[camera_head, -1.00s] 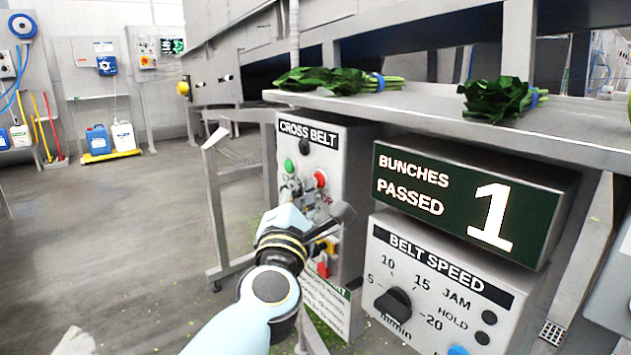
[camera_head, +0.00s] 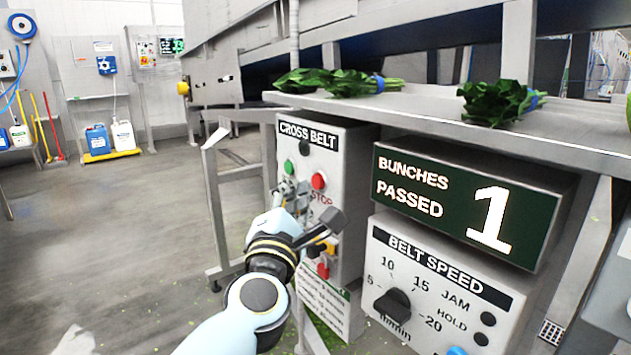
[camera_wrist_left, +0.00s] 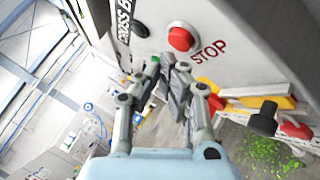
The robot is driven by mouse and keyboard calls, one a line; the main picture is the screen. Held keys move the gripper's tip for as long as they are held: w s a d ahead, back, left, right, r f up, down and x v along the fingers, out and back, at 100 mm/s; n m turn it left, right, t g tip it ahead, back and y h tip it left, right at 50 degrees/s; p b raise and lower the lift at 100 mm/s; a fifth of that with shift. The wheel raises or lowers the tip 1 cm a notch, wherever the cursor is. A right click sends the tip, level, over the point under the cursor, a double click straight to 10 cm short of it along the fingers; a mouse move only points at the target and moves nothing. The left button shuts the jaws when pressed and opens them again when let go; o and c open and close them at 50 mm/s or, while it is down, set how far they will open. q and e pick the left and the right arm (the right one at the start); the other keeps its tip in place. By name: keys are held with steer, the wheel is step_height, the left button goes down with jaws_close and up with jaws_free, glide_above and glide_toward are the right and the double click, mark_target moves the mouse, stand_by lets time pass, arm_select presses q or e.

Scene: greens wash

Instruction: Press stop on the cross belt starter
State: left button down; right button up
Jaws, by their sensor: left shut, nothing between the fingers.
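The cross belt starter (camera_head: 343,150) is a grey box under the shelf, with a black lamp at the top, a green button (camera_head: 289,167) and a red stop button (camera_head: 319,181) above the word STOP. My left gripper (camera_head: 291,188) is shut and empty, just left of the red button and below the green one. In the left wrist view the red button (camera_wrist_left: 181,39) stands clear beyond the shut fingertips (camera_wrist_left: 178,68), with a gap between. A red and yellow switch (camera_head: 322,268) sits lower on the box, partly behind my arm. My right gripper is not in view.
To the right are the bunches counter (camera_head: 460,200), reading 1, and the belt speed box (camera_head: 440,285) with a black knob. Leafy bunches (camera_head: 335,82) lie on the shelf (camera_head: 420,107) above. Open floor lies to the left.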

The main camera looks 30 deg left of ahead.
arm_select(q)
steer(key=s, duration=0.1)
steer(key=s+a, duration=0.1)
steer(key=s, duration=0.1)
steer(key=s+a, duration=0.1)
steer(key=shift+s+p, duration=0.3)
stand_by(0.3)
stand_by(0.6)
